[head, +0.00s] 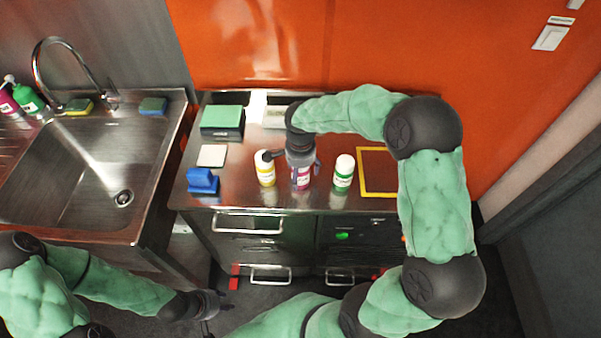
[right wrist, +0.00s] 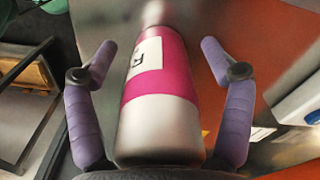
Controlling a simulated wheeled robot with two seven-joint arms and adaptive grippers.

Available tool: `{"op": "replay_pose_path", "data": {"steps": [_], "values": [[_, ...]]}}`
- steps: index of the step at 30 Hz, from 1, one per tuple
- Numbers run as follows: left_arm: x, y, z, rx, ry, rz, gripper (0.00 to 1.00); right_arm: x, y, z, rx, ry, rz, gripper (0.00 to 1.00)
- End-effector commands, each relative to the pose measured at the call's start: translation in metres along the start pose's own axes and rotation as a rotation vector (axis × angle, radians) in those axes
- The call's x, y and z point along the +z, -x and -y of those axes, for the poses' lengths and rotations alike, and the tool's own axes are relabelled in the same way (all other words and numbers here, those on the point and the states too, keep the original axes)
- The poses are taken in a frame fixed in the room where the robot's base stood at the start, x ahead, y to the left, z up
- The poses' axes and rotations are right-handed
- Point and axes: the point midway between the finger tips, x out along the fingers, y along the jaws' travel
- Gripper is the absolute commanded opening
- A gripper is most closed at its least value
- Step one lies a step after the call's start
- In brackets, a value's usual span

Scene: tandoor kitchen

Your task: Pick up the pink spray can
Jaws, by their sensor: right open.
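The pink spray can (head: 301,181) stands on the steel counter between a yellow-labelled bottle and a green-labelled bottle. In the right wrist view the can (right wrist: 163,85) is silver with a pink band and a white label, and fills the middle of the picture. My right gripper (head: 300,165) is over the can in the head view. In the right wrist view its purple fingers (right wrist: 160,65) are open, one on each side of the can, with gaps showing. My left gripper (head: 210,304) hangs low at the left, away from the counter; its jaw state is unclear.
The yellow-labelled bottle (head: 265,170) and green-labelled bottle (head: 343,173) stand close on either side of the can. A blue object (head: 203,181), a white square (head: 212,155) and a green-topped block (head: 222,121) lie left. A yellow-framed square (head: 376,185) lies right. The sink (head: 85,170) is further left.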

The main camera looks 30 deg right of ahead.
Motion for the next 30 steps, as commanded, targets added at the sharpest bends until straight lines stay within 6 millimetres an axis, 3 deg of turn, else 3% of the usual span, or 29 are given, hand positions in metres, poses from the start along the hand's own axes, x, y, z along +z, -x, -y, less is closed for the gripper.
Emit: {"op": "replay_pose_path", "data": {"steps": [6,8,14,23,30], "values": [[0.000,0.000,0.000,0.000,0.000,0.000,0.40,0.000,-0.001,0.001,-0.002,0.000,-0.001,0.82],[0.000,0.000,0.000,0.000,0.000,0.000,0.40,0.000,-0.001,0.001,-0.002,0.000,-0.001,0.68],[0.000,0.000,0.000,0.000,0.000,0.000,0.40,0.000,-0.001,0.000,-0.002,0.000,0.000,0.13],[0.000,0.001,0.000,0.000,0.000,0.000,0.40,0.000,0.002,0.001,-0.003,0.000,-0.001,0.12],[0.000,0.009,-0.003,0.000,0.000,0.000,0.40,-0.001,0.035,0.002,-0.007,0.000,-0.002,0.12]]}}
